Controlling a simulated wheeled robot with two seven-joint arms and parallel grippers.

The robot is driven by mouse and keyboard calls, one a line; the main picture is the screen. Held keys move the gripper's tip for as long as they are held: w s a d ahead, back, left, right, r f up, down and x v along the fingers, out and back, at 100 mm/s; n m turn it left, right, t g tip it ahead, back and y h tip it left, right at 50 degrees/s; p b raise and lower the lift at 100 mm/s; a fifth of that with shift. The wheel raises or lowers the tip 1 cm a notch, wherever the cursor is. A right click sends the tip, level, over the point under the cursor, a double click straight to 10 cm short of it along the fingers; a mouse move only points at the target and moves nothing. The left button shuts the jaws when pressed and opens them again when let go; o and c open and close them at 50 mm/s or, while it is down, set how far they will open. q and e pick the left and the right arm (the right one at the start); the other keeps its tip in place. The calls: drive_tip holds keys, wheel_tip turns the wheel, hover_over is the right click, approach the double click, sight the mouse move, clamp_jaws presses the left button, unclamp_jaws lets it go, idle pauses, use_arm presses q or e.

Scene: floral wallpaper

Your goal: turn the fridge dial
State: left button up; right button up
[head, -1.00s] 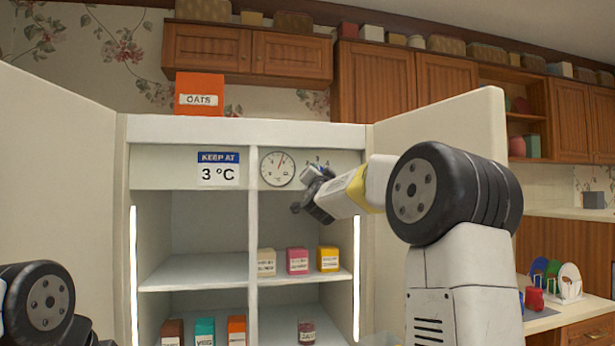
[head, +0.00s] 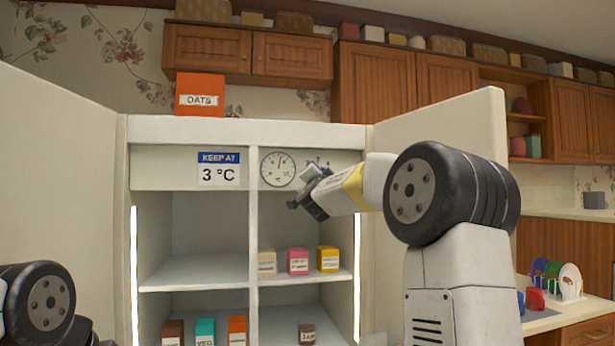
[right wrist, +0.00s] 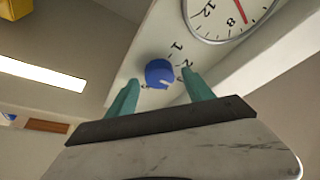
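The blue dial (right wrist: 158,73) sits on the fridge's pale upper panel, with printed numerals 1 and 2 beside it in the right wrist view. My right gripper (right wrist: 160,78) is open, its two teal fingers on either side of the dial, near its edges. I cannot tell whether they touch it. In the head view my right gripper (head: 310,197) is in front of the panel and hides the dial; small numerals show just above it. A round gauge (head: 278,169) with a red needle is left of the numerals. A sign (head: 218,169) reads "KEEP AT 3 °C". My left gripper is out of view.
The fridge doors stand open at left (head: 60,190) and right (head: 440,130). Small labelled boxes stand on the shelves below, including a pink one (head: 297,261). An orange oats box (head: 200,94) is on top. The left upper shelf is empty.

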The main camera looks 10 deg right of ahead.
drive_tip(key=shift+s, duration=0.1)
drive_tip(key=v, duration=0.7)
drive_tip(key=shift+s, duration=0.3)
drive_tip(key=shift+a, duration=0.2)
drive_tip(key=s+a+f+n+g+y, duration=0.4)
drive_tip(key=s+f+n+g, duration=0.15)
drive_tip(key=s+f, duration=0.55)
drive_tip(key=s+a+f+n+g+y, duration=0.4)
drive_tip(key=s+f+n, duration=0.2)
drive_tip(key=s+f, duration=0.45)
drive_tip(key=s+d+f+n+g, duration=0.1)
drive_tip(key=s+f+g, duration=0.4)
drive_tip(key=s+f, duration=0.6)
drive_tip(key=s+d, duration=0.1)
drive_tip(key=s, duration=0.3)
drive_tip(key=shift+d+h, duration=0.2)
drive_tip(key=shift+h, duration=0.1)
drive_tip(key=shift+s+n, duration=0.15)
drive_tip(key=shift+n, duration=0.1)
idle(2.5)
